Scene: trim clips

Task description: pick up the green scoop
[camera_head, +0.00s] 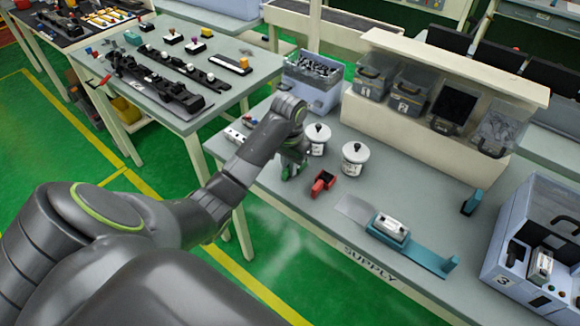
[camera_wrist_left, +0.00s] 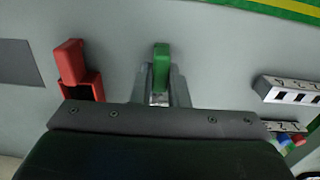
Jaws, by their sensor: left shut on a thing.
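The green scoop (camera_wrist_left: 161,66) is between the fingers of my left gripper (camera_wrist_left: 163,90) in the left wrist view. In the head view my left gripper (camera_head: 291,172) is low over the front left part of the supply table, and a bit of the green scoop (camera_head: 286,172) shows beside it. The gripper is shut on the scoop. Most of the scoop's lower part is hidden by the gripper. I cannot tell whether the scoop touches the table. My right gripper is not in view.
A red scoop (camera_head: 322,183) lies just right of my left gripper; it also shows in the left wrist view (camera_wrist_left: 75,70). Two white lidded jars (camera_head: 355,158) stand behind it. A teal fixture (camera_head: 420,250) is farther right. A white slotted block (camera_wrist_left: 291,91) lies on the other side.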

